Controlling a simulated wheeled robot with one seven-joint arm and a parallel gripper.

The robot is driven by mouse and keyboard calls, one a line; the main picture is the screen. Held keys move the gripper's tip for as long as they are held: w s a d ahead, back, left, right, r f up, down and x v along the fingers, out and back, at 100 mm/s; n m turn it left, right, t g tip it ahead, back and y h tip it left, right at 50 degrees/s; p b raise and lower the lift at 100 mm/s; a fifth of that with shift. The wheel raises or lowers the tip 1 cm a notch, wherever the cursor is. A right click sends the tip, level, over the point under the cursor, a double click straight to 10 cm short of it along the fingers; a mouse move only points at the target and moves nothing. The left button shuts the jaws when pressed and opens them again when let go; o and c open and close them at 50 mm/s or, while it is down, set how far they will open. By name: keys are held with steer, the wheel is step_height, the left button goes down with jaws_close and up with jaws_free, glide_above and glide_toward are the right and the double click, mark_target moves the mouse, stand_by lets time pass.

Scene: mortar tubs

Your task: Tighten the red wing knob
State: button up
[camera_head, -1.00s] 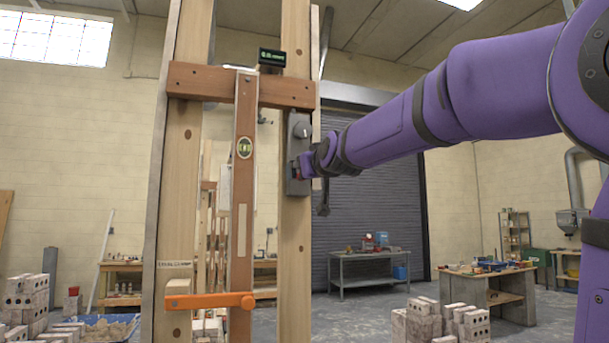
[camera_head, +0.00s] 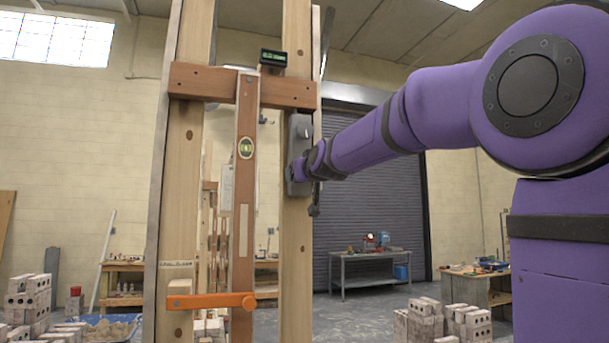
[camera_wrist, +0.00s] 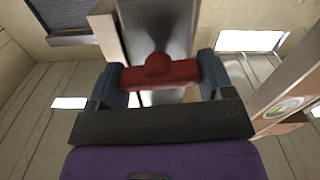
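The red wing knob (camera_wrist: 160,72) shows in the wrist view, with its round hub in the middle and a wing to each side. It sits on a grey metal housing (camera_wrist: 158,25). My gripper (camera_wrist: 162,80) has one blue-grey finger against each wing end, closed across the knob. In the head view the grey housing (camera_head: 299,128) is fixed to the right wooden post, and my gripper (camera_head: 301,169) is up against its lower part. The knob is hidden there by my gripper.
A wooden crossbar (camera_head: 215,86) carries a small display (camera_head: 273,58). Bricks (camera_head: 420,318) and workbenches stand behind.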

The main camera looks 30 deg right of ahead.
steer(key=shift+m, duration=1)
steer(key=shift+c, duration=0.3)
steer(key=o, duration=0.9)
steer(key=shift+s, duration=0.1)
steer(key=v, duration=1)
steer(key=shift+s, duration=0.35)
